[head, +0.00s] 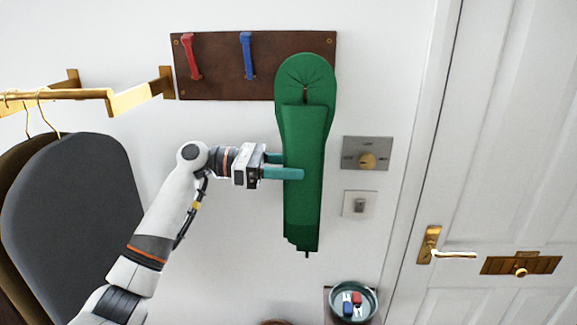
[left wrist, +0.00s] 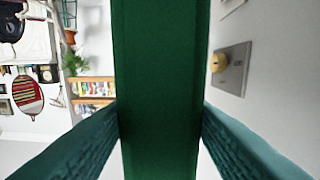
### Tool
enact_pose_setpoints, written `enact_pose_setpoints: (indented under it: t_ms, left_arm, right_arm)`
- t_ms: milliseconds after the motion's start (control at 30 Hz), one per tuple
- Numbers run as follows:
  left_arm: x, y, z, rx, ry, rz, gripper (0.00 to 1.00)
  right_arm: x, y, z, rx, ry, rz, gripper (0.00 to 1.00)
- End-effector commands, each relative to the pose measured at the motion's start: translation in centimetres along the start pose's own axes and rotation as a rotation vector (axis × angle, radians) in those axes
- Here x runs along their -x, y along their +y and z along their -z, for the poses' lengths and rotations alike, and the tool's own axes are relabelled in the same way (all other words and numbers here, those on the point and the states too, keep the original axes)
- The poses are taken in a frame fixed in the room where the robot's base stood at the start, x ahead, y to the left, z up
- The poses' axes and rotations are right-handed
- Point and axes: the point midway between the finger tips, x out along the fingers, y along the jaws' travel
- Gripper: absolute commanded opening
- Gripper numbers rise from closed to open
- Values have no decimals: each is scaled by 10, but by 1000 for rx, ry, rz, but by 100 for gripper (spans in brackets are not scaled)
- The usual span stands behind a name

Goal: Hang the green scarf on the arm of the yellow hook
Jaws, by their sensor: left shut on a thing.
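The green scarf (head: 304,130) hangs long and upright in the head view, with a rounded loop at its top in front of the right part of the brown hook board (head: 215,88). My left gripper (head: 284,168) is shut on the scarf at about mid-length. In the left wrist view the scarf (left wrist: 158,80) runs vertically between the two teal fingers. A red hook (head: 191,56) and a blue hook (head: 247,55) show on the board. The yellow hook is not visible; the scarf covers that part of the board. I cannot tell whether the loop is on a hook. My right gripper is not in view.
A brass rail (head: 110,98) with dark garments (head: 80,210) on hangers stands at left. A switch plate (head: 367,153) and a smaller plate (head: 360,204) are right of the scarf. A bowl (head: 352,288) with small items sits below. A white door (head: 510,150) is at right.

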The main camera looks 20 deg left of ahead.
Motion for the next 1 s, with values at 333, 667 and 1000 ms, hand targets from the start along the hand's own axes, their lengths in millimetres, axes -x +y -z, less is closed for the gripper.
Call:
enact_pose_setpoints:
  t_ms: [333,667,1000]
  left_arm:
    - [0,-14,1,2,0,0,19]
    - [0,-27,1,0,1,0,19]
    - [0,-41,1,2,1,1,19]
  right_arm:
    - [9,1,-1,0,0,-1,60]
    - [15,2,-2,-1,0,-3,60]
    - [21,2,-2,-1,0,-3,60]
